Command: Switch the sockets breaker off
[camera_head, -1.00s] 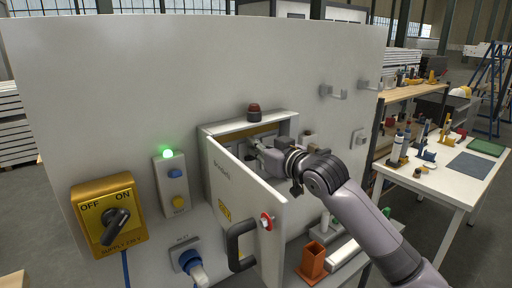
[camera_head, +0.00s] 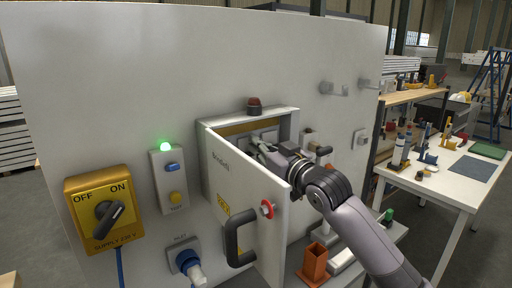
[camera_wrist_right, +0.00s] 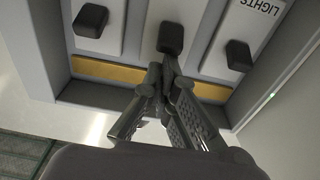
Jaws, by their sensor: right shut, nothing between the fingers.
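The breaker box (camera_head: 290,122) is on the white panel, with its door (camera_head: 240,185) swung open toward me. In the right wrist view there are several parts inside: a middle breaker lever (camera_wrist_right: 171,37), a left lever (camera_wrist_right: 91,20) and a right lever (camera_wrist_right: 238,55), all black. An upside-down LIGHTS label (camera_wrist_right: 265,12) is beside the right one; no sockets label is readable. My right gripper (camera_wrist_right: 168,82) is shut and empty, its fingertips just below the middle lever; contact cannot be told. In the head view the right gripper (camera_head: 262,150) reaches into the box behind the door. My left gripper is not in view.
A yellow supply switch (camera_head: 105,212), a lit green lamp (camera_head: 165,147) and a plugged socket (camera_head: 186,262) are on the panel's left. The door handle (camera_head: 238,240) juts toward me. An orange holder (camera_head: 314,262) stands below the box, and a white table (camera_head: 440,180) is at right.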

